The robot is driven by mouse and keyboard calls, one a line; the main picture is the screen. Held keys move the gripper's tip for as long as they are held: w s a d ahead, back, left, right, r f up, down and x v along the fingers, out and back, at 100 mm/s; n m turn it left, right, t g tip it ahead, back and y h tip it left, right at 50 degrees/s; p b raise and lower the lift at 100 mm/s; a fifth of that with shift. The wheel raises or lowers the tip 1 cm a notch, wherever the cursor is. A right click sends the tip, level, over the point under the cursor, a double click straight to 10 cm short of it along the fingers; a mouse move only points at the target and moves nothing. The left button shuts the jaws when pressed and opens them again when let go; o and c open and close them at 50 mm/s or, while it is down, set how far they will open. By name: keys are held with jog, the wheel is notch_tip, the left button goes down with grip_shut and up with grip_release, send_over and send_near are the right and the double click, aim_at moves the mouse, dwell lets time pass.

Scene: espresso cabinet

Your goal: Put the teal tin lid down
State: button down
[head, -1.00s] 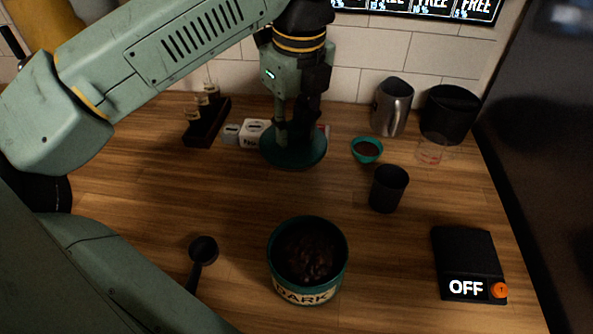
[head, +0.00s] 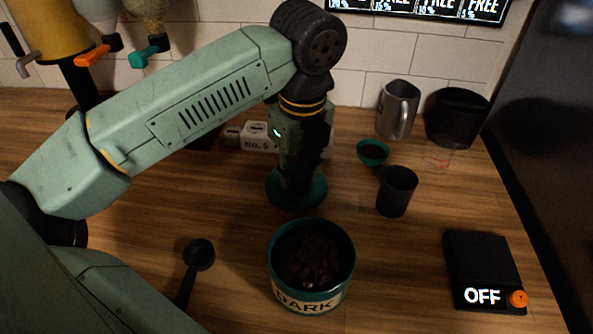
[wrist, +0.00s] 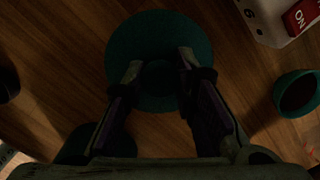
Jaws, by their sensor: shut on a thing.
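The teal tin lid (head: 283,200) is a round disc just behind the open tin in the head view. My gripper (head: 297,180) points down over it and is shut on its middle. In the wrist view the lid (wrist: 145,40) lies between and beyond the two fingertips (wrist: 160,78) of my gripper. The lid looks level and close to the wooden counter; I cannot tell whether it touches. The teal tin (head: 311,265), labelled DARK, stands open in front of the lid with dark beans inside.
A black cup (head: 397,192), a small teal bowl (head: 372,153) and a steel pitcher (head: 397,110) stand to the right. A black scale (head: 482,268) reads OFF. A dark scoop (head: 198,255) lies left of the tin. The left counter is mostly clear.

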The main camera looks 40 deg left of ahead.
aim_at(300, 177)
jog(key=shift+f, duration=0.2)
jog(key=c, duration=1.3)
grip_release()
jog(key=shift+r, duration=0.15)
notch_tip(300, 177, up, 12)
jog(key=d+p, duration=0.1)
jog(key=p, duration=0.3)
jog(key=shift+s, duration=0.3)
jog(key=shift+s+d, duration=0.1)
